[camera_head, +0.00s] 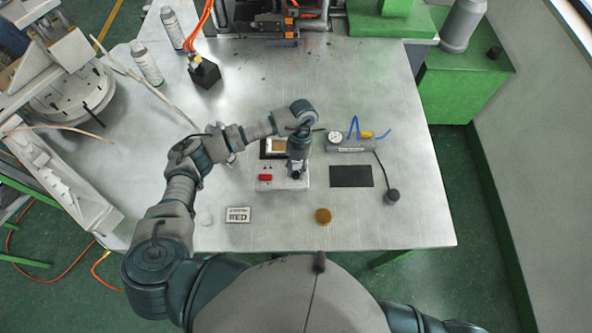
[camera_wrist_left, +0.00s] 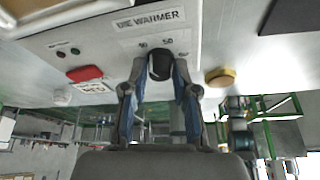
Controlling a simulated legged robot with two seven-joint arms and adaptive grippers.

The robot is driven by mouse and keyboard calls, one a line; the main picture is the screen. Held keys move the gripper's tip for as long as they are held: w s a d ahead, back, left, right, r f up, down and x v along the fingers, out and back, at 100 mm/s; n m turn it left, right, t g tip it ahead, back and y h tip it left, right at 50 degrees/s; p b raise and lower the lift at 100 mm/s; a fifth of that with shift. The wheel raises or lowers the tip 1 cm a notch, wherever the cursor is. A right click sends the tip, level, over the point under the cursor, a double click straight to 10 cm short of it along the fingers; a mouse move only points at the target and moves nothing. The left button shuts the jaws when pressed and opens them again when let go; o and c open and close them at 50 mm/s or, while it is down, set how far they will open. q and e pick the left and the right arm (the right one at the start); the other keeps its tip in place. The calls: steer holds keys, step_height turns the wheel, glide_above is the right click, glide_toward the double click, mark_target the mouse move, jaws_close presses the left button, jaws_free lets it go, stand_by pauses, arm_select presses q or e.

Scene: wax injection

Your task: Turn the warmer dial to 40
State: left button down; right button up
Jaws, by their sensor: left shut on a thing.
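The die warmer (camera_head: 293,186) is a pale box on the metal table, with a red switch (camera_head: 265,177) on its front left. Its label "DIE WARMER" (camera_wrist_left: 151,19) shows in the left wrist view. The black dial (camera_wrist_left: 160,67) sits below small printed numbers; one reads 50, the others are blurred. My left gripper (camera_head: 296,173) is over the front of the warmer; in the left wrist view its two fingers (camera_wrist_left: 159,78) are shut on the dial, one on each side. The dial's pointer mark cannot be made out. My right gripper is out of view.
A yellow round piece (camera_head: 323,216) and a "RED" sign (camera_head: 238,215) lie in front of the warmer. A dark mat (camera_head: 351,176) and a grey box with a gauge (camera_head: 352,142) are on the right.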

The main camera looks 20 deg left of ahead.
arm_select(q)
steer(key=shift+w+r, duration=0.1)
steer(key=shift+w, duration=0.1)
steer(key=c, duration=1.1)
jaws_free()
steer(key=shift+c, duration=0.2)
steer(key=shift+o, duration=1.2)
steer(key=shift+w, duration=0.1)
steer(key=shift+r, duration=0.15)
steer(key=v, duration=1.1)
steer(key=shift+w, duration=0.3)
steer(key=shift+r, duration=0.1)
